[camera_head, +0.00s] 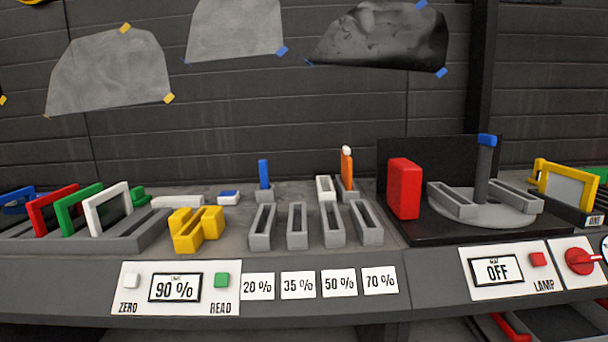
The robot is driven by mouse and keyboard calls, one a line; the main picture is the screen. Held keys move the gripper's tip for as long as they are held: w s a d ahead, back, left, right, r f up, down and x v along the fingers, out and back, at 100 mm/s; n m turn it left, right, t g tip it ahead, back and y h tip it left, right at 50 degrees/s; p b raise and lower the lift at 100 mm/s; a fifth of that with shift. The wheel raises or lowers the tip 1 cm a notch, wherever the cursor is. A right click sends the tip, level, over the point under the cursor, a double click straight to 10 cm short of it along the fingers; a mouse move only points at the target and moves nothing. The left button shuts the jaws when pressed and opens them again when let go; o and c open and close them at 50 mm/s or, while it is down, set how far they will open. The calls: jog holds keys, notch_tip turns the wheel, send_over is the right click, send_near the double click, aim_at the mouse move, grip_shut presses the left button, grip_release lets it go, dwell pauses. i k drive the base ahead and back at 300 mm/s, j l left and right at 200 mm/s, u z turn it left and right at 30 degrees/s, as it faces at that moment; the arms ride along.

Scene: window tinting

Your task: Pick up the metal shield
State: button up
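No object is labelled as the metal shield. The closest match is a flat grey panel in a yellow frame (566,188), standing upright at the far right of the bench.
A lamp stand with a blue-topped post (484,170) and a red block (404,188) stand left of the panel. Coloured frames (108,210) fill a rack at left. A yellow piece (197,229) and several grey slotted holders (297,226) occupy the middle.

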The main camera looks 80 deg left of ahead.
aim_at(347, 162)
jog(key=u, duration=1.85)
